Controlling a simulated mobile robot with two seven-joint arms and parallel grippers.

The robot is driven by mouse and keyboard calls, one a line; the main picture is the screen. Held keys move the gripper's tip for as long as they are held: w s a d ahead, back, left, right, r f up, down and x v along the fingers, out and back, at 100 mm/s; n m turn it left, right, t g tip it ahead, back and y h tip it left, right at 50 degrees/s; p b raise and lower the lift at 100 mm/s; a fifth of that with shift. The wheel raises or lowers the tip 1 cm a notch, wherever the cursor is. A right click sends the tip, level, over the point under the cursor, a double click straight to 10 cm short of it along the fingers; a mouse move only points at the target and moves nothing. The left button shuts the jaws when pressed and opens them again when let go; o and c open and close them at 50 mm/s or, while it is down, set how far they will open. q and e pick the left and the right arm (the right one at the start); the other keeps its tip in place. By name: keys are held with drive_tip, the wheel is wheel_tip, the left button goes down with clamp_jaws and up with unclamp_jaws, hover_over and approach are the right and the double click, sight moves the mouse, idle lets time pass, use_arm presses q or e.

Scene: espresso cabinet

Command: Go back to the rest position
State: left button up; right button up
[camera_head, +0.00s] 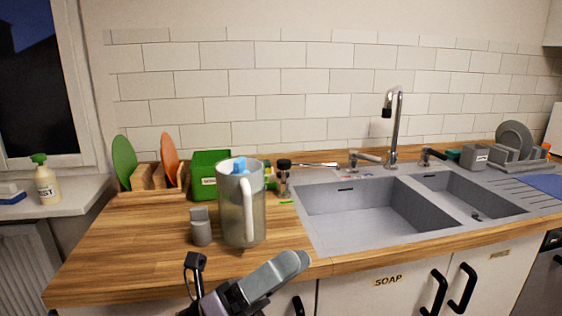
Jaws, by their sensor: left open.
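My left gripper (250,236) comes in at the bottom middle of the head view. It is open, with one grey finger slanting up to the right and the other grey fingertip upright at the left. A clear pitcher (231,210) with a white handle and a blue item at its top stands upright on the wooden counter, behind the gap between the fingers. I cannot tell whether a finger touches it. My right gripper is not in view.
The wooden counter (120,245) is clear at the left front. A plate rack (150,178), a green box (207,170) and a dark-topped tool (284,175) stand behind. A double sink (385,246) with a tall tap (396,125) is at the right. Cabinet handles (463,290) stick out below.

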use_arm(q)
drive_tip(key=w+a+f+n+t+y, duration=0.1)
drive_tip(key=a+f+n+t+y, duration=0.65)
drive_tip(key=n, duration=0.65)
drive_tip(key=w+a+f+n+t+y, duration=0.1)
drive_tip(key=a+f+n+t+y, duration=0.35)
drive_tip(key=f+n+y, duration=0.55)
drive_tip(key=s+a+f+n+g+y, duration=0.2)
drive_tip(key=s+a+f+n+g, duration=0.1)
drive_tip(key=s+f+n, duration=0.4)
drive_tip(key=s+a+f+n+g+y, duration=0.2)
drive_tip(key=s+a+f+n+g, duration=0.2)
drive_tip(key=s+f+n, duration=0.4)
wheel_tip(320, 180, down, 5)
drive_tip(key=shift+s+a+f+n+g+p, duration=0.25)
drive_tip(key=shift+a+p, duration=0.2)
drive_tip(key=shift+a, duration=0.45)
drive_tip(key=shift+w+r+y, duration=0.1)
drive_tip(key=shift+y, duration=0.15)
